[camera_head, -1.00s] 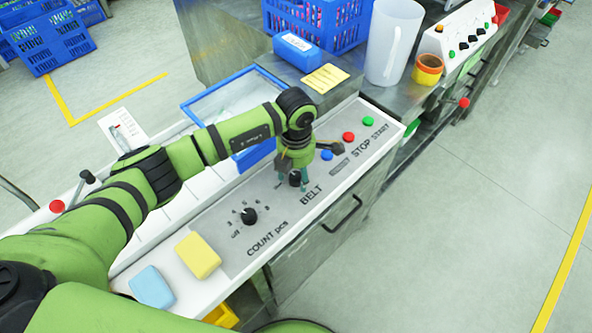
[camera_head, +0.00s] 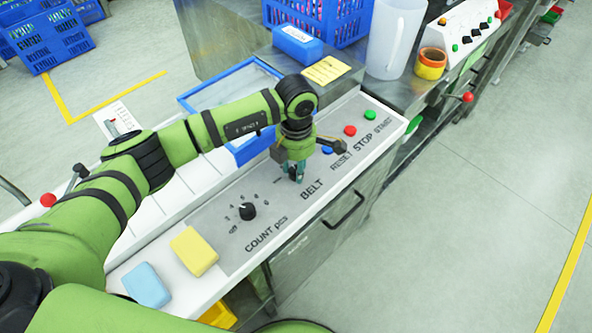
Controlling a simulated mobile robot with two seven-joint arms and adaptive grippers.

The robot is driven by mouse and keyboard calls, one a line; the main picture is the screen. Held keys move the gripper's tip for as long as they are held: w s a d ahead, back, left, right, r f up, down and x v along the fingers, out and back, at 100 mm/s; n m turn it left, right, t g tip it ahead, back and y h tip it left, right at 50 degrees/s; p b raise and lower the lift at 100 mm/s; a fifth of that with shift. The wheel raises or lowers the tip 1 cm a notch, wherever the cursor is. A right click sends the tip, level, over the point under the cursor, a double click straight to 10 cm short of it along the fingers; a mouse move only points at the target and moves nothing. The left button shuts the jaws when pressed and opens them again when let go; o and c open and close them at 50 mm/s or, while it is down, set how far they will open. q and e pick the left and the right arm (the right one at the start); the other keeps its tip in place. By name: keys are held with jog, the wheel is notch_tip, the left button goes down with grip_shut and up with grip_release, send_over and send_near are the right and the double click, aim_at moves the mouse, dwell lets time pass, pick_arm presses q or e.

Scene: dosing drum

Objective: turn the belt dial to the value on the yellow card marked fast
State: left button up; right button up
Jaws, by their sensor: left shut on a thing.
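My left gripper (camera_head: 294,174) points down over the belt dial, above the word BELT on the grey panel (camera_head: 268,228). It is shut on the belt dial, which its fingers almost wholly hide, so the dial's setting cannot be read. A yellow card (camera_head: 326,71) lies on the steel surface behind the panel; its writing is too small to read. My right gripper is not in view.
The black count dial (camera_head: 248,211) sits to the left on the panel. Blue (camera_head: 327,150), red (camera_head: 350,131) and green (camera_head: 370,115) buttons are to the right. A yellow sponge (camera_head: 194,251) and a light blue one (camera_head: 147,286) lie at the panel's left.

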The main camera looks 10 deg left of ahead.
pick_arm(q)
jog(key=m+b, duration=0.2)
jog(key=b, duration=0.1)
jog(key=m+b, duration=0.2)
jog(key=b, duration=0.1)
jog(key=m+b, duration=0.3)
jog(key=shift+f, duration=0.35)
jog(key=shift+r+m+b, duration=0.2)
jog(key=shift+m+b, duration=1.1)
jog(key=shift+s, duration=0.1)
jog(key=o, duration=1.1)
jog(key=shift+o, duration=0.2)
jog(key=shift+r, duration=0.15)
